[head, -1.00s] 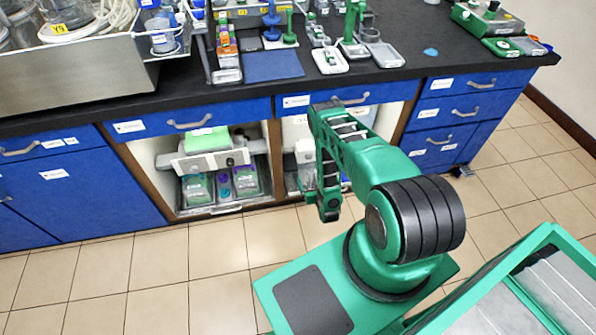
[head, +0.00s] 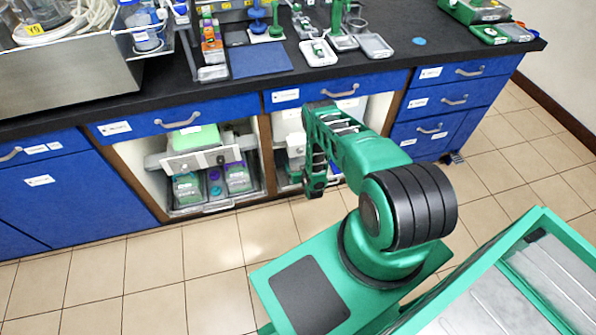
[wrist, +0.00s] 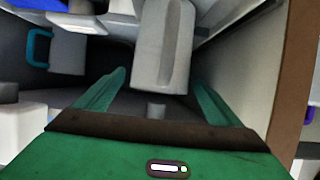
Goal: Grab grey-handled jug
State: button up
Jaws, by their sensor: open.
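In the wrist view a pale grey jug (wrist: 152,48) stands inside the cabinet, with a darker grey upright strip on its front that looks like its handle. Its upper part is cut off by the picture edge. My gripper (wrist: 160,82) is open, with its two green fingers apart and pointing toward the jug. The jug appears beyond the fingertips, roughly centred between them; contact cannot be seen. Nothing is held. A second pale jug (wrist: 68,55) with a teal handle (wrist: 38,48) stands to the left. In the head view my arm covers much of the right open cabinet.
The brown cabinet edge (wrist: 292,85) is close on the right in the wrist view. A small grey piece (wrist: 156,111) lies between the fingers. In the head view, the black counter (head: 400,75) overhangs blue drawers (head: 300,93). The left cabinet holds several boxes. The tiled floor is clear.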

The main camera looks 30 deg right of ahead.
jog(key=shift+w+d+f, duration=0.1)
jog(key=shift+w+f, duration=0.05)
jog(key=shift+w, duration=0.25)
jog(key=c, duration=1.8)
